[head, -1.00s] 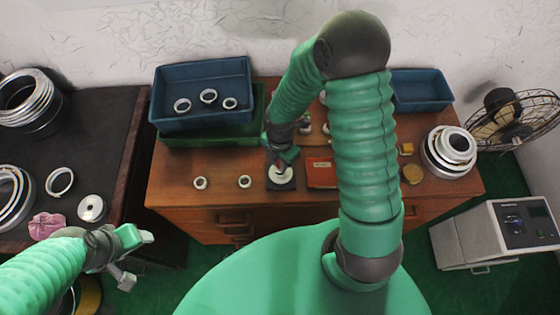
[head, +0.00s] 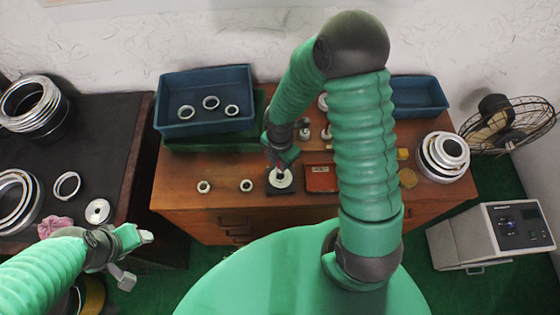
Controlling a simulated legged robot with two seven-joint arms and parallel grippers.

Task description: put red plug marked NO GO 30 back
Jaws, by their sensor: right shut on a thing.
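My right gripper (head: 283,166) points down over a pale ring (head: 280,179) that lies on a dark square pad (head: 281,191) on the wooden cabinet. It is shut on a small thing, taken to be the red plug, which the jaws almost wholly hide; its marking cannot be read. Whether the plug is inside the ring or just above it, I cannot tell. A flat red case (head: 321,179) lies just right of the pad. My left gripper (head: 136,260) is at the lower left, its fingers apart and empty, away from the cabinet.
A blue bin (head: 204,125) with several rings stands at the cabinet's back left. Two small rings (head: 204,187) (head: 246,185) lie left of the pad. Stacked rings (head: 443,157) stand on the right. My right arm hides part of the cabinet top.

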